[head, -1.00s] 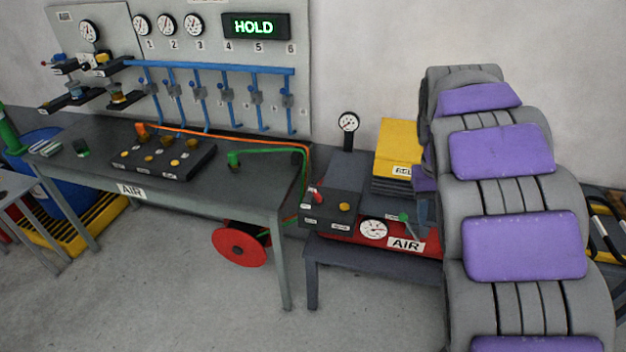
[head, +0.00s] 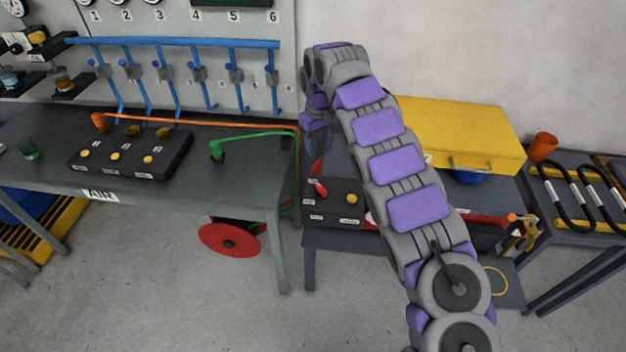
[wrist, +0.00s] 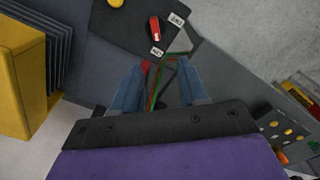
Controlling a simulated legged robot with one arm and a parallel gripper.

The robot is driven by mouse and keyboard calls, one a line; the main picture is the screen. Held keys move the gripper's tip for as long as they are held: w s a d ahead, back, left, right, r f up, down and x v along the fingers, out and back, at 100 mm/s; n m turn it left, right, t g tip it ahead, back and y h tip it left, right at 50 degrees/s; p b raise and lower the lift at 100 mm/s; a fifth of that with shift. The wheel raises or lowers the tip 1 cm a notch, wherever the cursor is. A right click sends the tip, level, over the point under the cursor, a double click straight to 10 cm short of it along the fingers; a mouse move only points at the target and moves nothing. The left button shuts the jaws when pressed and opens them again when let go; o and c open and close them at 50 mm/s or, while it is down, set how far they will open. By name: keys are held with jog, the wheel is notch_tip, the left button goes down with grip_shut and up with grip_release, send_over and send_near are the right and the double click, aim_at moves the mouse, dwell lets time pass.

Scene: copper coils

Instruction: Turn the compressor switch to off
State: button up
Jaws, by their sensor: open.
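The compressor switch is a small red lever (head: 320,188) on a dark control box (head: 333,207) at the left end of the compressor bench. In the wrist view the red lever (wrist: 154,30) stands near the top middle, with two small white labels beside it, too small to read surely. My gripper (wrist: 160,78) is open and empty, its two blue fingers pointing toward the box but apart from the lever. In the head view my arm reaches over the compressor, hiding much of it, and its end is above and behind the box.
A workbench (head: 230,185) with valves and orange and green hoses stands left. A yellow box (head: 455,135) is right of my arm; a yellow block (wrist: 22,80) shows in the wrist view. A red reel (head: 231,240) is under the workbench. An orange cup (head: 542,147) stands far right.

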jog(key=b, duration=0.2)
send_near(323, 188)
jog(key=f, duration=0.3)
jog(key=a+f+b, duration=0.1)
jog(key=f, duration=0.2)
jog(key=shift+a+f, duration=0.2)
jog(key=shift+f, duration=0.1)
jog(key=shift+s+d+f+b, duration=0.1)
jog(key=shift+d+f+b, duration=0.4)
jog(key=shift+f, duration=0.35)
jog(key=shift+d+f, duration=0.2)
jog(key=shift+d, duration=0.3)
jog(key=shift+a, duration=0.45)
jog(key=shift+a+f, duration=0.1)
jog(key=shift+a, duration=0.25)
jog(key=c, duration=0.3)
jog(key=shift+d, duration=0.55)
grip_shut()
jog(key=shift+a, duration=0.1)
